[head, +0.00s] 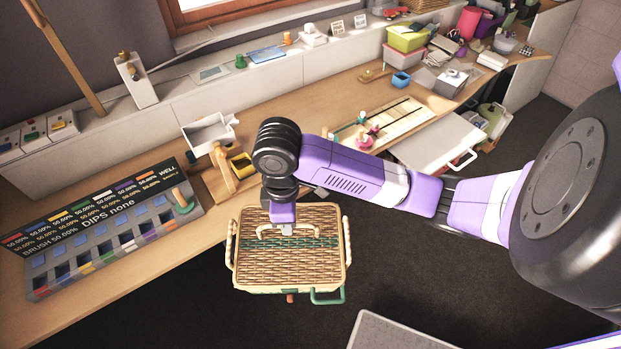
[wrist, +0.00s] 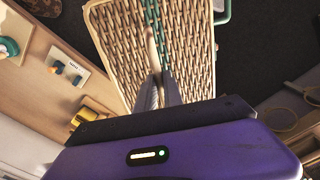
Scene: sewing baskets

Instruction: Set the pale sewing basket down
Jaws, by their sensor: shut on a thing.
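The pale sewing basket (head: 290,268) is woven, with a dark green band across its lid, pale side handles and a green handle low at the front. In the head view it is at lower centre, overlapping the desk's front edge, with dark floor around its near side. My gripper (head: 286,228) comes down from above and is shut on the pale handle on top of the lid. The wrist view shows the fingers (wrist: 160,90) at the handle and the woven lid (wrist: 118,45) beyond. The basket's underside is hidden, so I cannot tell whether it touches anything.
The wooden desk (head: 120,285) runs along the wall. On it are a dark panel with coloured slots (head: 110,240), a white tray (head: 208,132) and a yellow box (head: 241,165). A pale board (head: 395,122) lies farther right. Dark carpet (head: 400,270) lies right of the basket.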

